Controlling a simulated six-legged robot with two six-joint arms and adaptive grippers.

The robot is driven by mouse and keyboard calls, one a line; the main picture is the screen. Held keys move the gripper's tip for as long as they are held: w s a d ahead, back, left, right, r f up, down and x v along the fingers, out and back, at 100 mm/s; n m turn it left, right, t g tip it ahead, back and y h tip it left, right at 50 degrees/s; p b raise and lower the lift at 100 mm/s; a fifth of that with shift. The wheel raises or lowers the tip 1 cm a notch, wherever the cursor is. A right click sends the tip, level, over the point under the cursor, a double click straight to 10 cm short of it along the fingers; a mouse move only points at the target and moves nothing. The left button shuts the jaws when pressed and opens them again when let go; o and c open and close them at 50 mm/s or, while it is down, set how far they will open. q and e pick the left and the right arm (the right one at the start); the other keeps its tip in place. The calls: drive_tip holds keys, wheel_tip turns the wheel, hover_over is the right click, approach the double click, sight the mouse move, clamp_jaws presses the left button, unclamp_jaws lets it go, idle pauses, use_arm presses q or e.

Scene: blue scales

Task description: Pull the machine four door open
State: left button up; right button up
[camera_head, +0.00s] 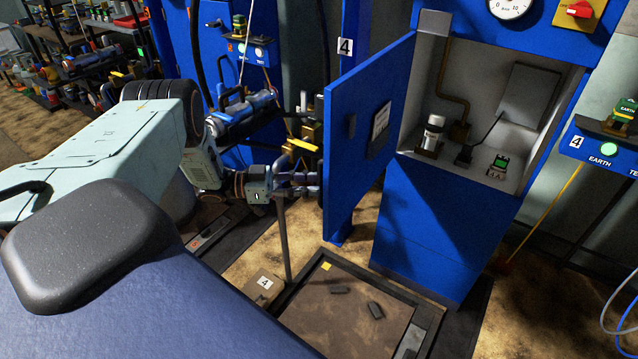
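The blue machine four door (345,165) stands swung out from the front of the blue machine cabinet (440,235), so the pale inside of the cabinet (490,70) shows. A dark latch and a framed plate are on the door's visible face. My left gripper (312,185) reaches in from the left, with its fingertips close to the door's free left edge. Whether the fingertips touch the door, and how far apart they are, I cannot tell. My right gripper is not in view.
Inside the cabinet are a small jar (433,132), a bent pipe and a small device with a green screen (500,163). A low framed floor platform (340,310) with dark pieces lies in front. A "4" block (263,284) stands beside it. Cluttered shelves fill the back left.

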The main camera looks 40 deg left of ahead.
use_arm(q)
drive_tip(key=v, duration=0.8)
drive_tip(key=shift+s+a, duration=0.15)
drive_tip(key=shift+a, duration=0.15)
